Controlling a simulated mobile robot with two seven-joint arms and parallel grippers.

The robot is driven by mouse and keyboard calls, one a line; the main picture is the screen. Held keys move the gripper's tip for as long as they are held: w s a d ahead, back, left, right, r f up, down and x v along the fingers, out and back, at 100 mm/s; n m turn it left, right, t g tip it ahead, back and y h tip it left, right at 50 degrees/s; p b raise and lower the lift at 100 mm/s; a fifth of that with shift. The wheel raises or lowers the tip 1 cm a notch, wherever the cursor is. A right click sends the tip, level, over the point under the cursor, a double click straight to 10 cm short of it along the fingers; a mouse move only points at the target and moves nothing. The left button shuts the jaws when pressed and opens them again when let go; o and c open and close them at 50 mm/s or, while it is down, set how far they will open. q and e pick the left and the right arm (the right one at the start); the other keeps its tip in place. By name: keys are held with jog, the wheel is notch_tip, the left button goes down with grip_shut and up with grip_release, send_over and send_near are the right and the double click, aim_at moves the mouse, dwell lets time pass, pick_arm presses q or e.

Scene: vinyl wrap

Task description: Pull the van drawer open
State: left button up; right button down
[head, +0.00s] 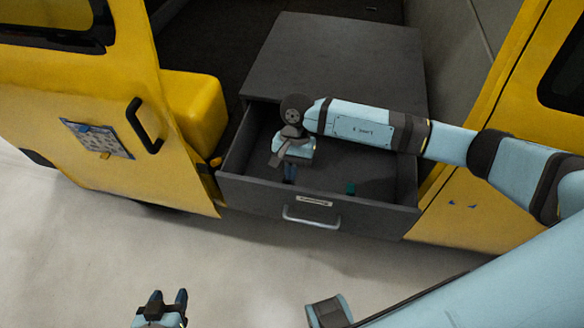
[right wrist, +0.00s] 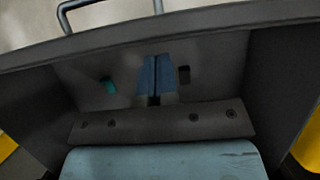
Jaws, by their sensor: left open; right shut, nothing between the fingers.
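The dark grey van drawer (head: 360,214) stands pulled out of its cabinet (head: 335,60), with its inside visible from above. Its metal handle (head: 311,218) is on the front panel below a small label. In the right wrist view the drawer's front panel (right wrist: 230,20) crosses the top, with the handle (right wrist: 108,12) beyond it. My right gripper (head: 290,173) points down inside the drawer, behind the front panel; its fingers (right wrist: 155,80) are shut and empty. Whether they touch the panel or floor, I cannot tell. My left gripper (head: 168,302) is open and empty, low in the head view, away from the drawer.
A small teal item (head: 350,188) lies in the drawer; it also shows in the right wrist view (right wrist: 109,85). The yellow van door (head: 90,110) stands left, a yellow panel (head: 470,205) right. Pale floor (head: 240,265) in front is clear.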

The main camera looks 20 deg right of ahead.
jog(key=b+v, duration=0.1)
jog(key=v, duration=1.2)
jog(key=shift+w+r, duration=0.15)
jog(key=shift+r, duration=0.2)
